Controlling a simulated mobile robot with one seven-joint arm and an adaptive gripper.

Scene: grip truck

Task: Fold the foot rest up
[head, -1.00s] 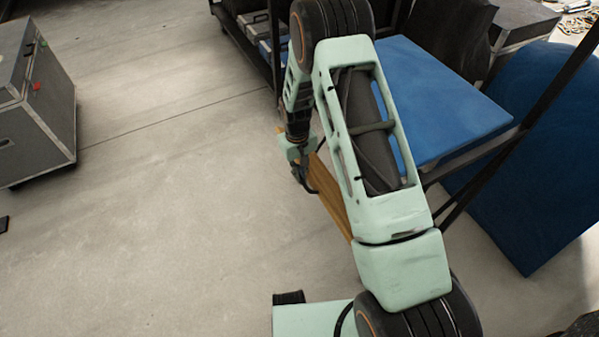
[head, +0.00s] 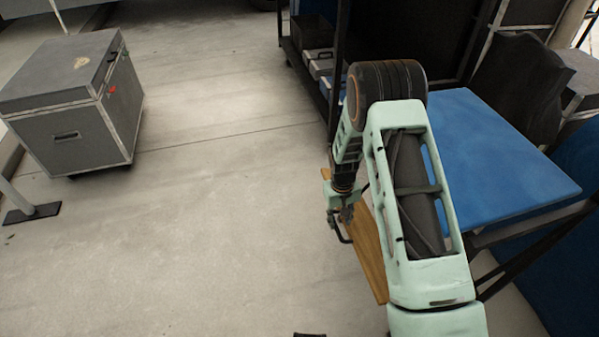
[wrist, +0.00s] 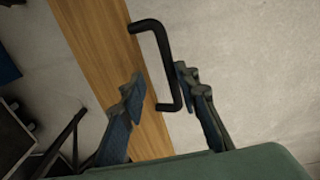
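The foot rest is a wooden board (head: 369,253), partly hidden behind my arm in the head view. In the wrist view the board (wrist: 98,50) runs diagonally from the upper left to the lower middle. A black bent-bar handle (wrist: 168,62) stands out from the board's edge. My gripper (wrist: 160,80) is open, with one finger on each side of the handle's long bar. The bar lies close to the right finger, and contact cannot be told. In the head view my gripper (head: 340,213) is beside the board's left edge.
A black-framed cart with a blue panel (head: 495,160) stands right of and behind my arm. A grey wheeled case (head: 70,135) stands at the left, near a post base (head: 32,213). The concrete floor (head: 210,240) between is clear.

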